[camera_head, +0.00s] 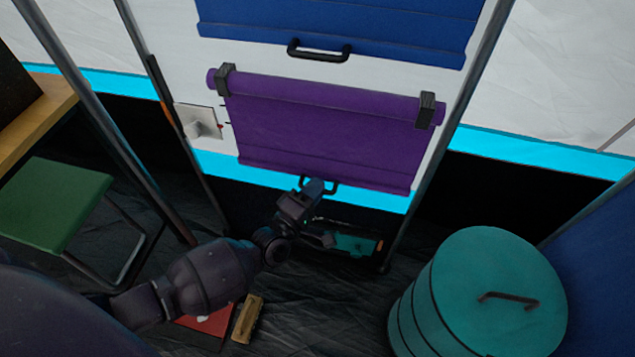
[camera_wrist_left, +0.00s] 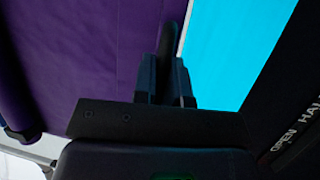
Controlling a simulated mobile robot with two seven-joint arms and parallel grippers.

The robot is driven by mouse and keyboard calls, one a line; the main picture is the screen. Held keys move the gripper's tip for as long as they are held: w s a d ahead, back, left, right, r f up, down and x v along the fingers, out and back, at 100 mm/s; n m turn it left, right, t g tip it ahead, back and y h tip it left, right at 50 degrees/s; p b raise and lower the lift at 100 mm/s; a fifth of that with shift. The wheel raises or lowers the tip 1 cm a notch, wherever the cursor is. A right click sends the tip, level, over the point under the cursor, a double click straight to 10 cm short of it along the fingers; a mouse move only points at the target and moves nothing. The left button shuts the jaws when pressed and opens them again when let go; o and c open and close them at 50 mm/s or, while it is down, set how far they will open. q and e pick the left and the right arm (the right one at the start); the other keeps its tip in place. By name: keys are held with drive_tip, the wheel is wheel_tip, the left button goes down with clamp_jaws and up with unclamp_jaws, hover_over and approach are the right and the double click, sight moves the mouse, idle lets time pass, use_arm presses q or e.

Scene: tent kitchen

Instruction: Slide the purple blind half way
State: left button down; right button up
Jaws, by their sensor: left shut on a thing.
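The purple blind (camera_head: 325,133) hangs partly unrolled from its roller, which two dark brackets hold on a white panel. A black handle (camera_head: 333,185) sits at its lower edge. My left gripper (camera_head: 318,187) is at that handle and shut on it, hiding part of it. In the left wrist view the gripper (camera_wrist_left: 167,85) closes around the dark handle (camera_wrist_left: 170,42), with the purple fabric (camera_wrist_left: 80,60) at the left. My right gripper is in neither view.
A blue blind (camera_head: 340,25) with a black handle hangs above. A teal lidded bin (camera_head: 490,290) stands at lower right, a green stool (camera_head: 50,205) at left. A teal object (camera_head: 357,245) lies on the floor behind my left forearm. Metal poles flank the panel.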

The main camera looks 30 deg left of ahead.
use_arm(q)
drive_tip(key=c, duration=1.2)
unclamp_jaws()
drive_tip(key=shift+s, duration=0.1)
drive_tip(key=shift+s+a+f+p, duration=0.2)
drive_tip(key=shift+s+f+p, duration=0.1)
drive_tip(key=shift+s, duration=1.45)
drive_tip(key=shift+s+a+f+p, duration=0.25)
drive_tip(key=shift+s+p, duration=0.1)
drive_tip(key=shift+s, duration=1.4)
drive_tip(key=shift+s+a+f+p, duration=0.15)
drive_tip(key=shift+s+f+p, duration=0.15)
drive_tip(key=shift+s, duration=1.45)
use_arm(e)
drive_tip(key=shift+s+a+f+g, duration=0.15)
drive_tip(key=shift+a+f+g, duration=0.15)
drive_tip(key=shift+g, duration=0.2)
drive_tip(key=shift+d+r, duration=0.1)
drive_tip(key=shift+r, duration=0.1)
